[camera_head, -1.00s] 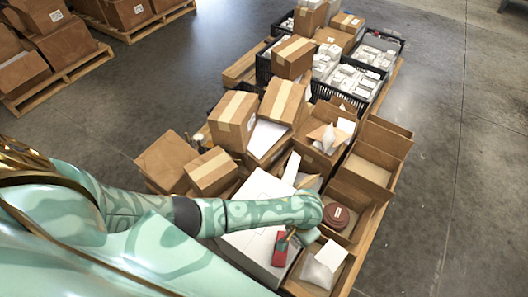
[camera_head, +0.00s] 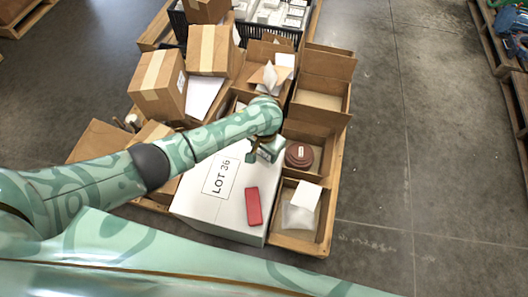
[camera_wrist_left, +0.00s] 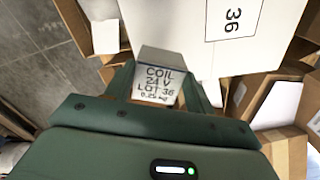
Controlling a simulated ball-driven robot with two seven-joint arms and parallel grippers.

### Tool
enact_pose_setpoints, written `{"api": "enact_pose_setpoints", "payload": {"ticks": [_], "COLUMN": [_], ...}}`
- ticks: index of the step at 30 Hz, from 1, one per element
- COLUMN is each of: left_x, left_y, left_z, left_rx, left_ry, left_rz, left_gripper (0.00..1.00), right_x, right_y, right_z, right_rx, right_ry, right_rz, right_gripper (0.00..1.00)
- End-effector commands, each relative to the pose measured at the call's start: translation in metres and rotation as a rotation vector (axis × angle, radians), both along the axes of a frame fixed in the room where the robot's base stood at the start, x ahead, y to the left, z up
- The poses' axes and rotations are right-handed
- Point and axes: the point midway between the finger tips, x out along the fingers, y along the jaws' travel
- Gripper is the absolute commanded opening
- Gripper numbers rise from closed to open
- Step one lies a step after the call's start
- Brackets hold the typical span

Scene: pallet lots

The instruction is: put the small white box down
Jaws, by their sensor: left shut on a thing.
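My left gripper (camera_head: 264,150) is shut on the small white box, at the far right corner of the large white box marked LOT 36 (camera_head: 190,203). In the left wrist view the small white box (camera_wrist_left: 158,88) sits between the fingers (camera_wrist_left: 160,95), with COIL 24 V LOT 36 printed on it. In the head view it is mostly hidden by the gripper. I cannot tell whether it touches anything below. The large white box also shows in the left wrist view (camera_wrist_left: 190,35). My right gripper is in neither view.
A red block (camera_head: 253,207) lies on the large white box. To the right are an open carton with a round brown item (camera_head: 299,155) and one with white packets (camera_head: 300,215). Taped cartons (camera_head: 158,82) stand behind. Bare floor (camera_head: 385,180) lies right of the pallet.

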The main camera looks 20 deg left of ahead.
Motion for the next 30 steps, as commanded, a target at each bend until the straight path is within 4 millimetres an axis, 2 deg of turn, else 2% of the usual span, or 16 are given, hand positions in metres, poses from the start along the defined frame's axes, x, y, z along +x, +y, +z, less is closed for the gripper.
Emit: {"api": "enact_pose_setpoints", "payload": {"ticks": [1,8,15,26,27,29,30], "left_x": [0.005,0.015,0.020,0.021,0.020,0.020,0.020], "left_y": [0.002,0.006,0.009,0.009,0.009,0.009,0.009], "left_z": [-0.013,-0.020,-0.058,-0.057,-0.058,-0.057,-0.057], "left_rx": [-0.001,0.001,0.001,0.000,0.000,0.000,0.000], "left_ry": [0.004,-0.001,0.003,-0.003,-0.002,-0.003,-0.003], "left_rz": [0.001,0.000,-0.001,0.001,0.001,0.001,0.001], "left_gripper": [0.24,0.24,0.24,0.24,0.57,0.74,0.76], "right_x": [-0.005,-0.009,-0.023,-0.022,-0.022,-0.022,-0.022], "right_y": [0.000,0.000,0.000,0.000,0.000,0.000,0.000], "right_z": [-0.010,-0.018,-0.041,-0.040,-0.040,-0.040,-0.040], "right_rx": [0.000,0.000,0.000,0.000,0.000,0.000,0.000], "right_ry": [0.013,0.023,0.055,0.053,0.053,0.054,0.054], "right_rz": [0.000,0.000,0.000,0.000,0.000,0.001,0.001], "right_gripper": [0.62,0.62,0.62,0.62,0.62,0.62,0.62]}}
